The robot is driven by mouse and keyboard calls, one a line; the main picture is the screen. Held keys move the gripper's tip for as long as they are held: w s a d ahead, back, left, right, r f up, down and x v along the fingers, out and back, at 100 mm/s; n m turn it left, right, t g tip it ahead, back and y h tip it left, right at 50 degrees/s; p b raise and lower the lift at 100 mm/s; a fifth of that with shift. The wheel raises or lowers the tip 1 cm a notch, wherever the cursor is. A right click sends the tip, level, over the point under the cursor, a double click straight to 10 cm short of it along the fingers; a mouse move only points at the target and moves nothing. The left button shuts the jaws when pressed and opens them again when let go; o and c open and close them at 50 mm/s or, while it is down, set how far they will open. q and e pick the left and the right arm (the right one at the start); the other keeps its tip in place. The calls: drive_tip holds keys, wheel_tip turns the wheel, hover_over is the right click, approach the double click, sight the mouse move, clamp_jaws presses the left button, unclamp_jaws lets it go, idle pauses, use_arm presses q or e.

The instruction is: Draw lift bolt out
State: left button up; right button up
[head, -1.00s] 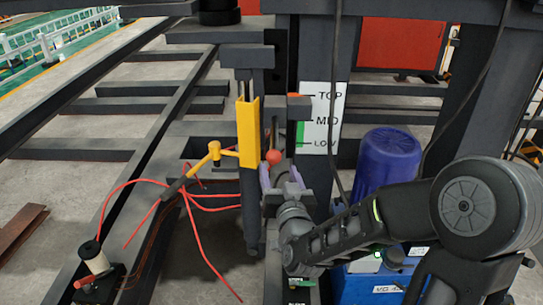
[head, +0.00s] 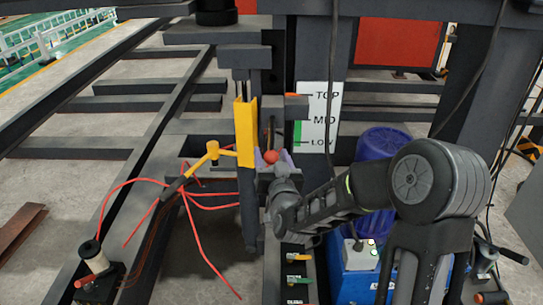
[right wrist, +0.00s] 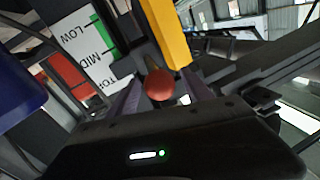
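The lift bolt shows as a red ball knob (head: 271,157) on a dark shank, beside the yellow lift guide (head: 246,132) on the dark post. My right gripper (head: 271,161) is at the knob, its pale purple fingers on either side of it. In the right wrist view the red knob (right wrist: 159,86) sits between the two fingers of the right gripper (right wrist: 160,92), with gaps showing on both sides. The gripper looks open and not closed on the knob. The bolt's far end is hidden. My left gripper is in no view.
A white TOP/MID/LOW scale (head: 318,117) is just right of the knob. A yellow-headed tool (head: 212,150) and loose red cables (head: 205,252) lie left of the post. A blue drum (head: 378,155) and blue unit (head: 352,272) stand near my right arm.

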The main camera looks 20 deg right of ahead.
clamp_jaws()
idle(0.4)
idle(0.4)
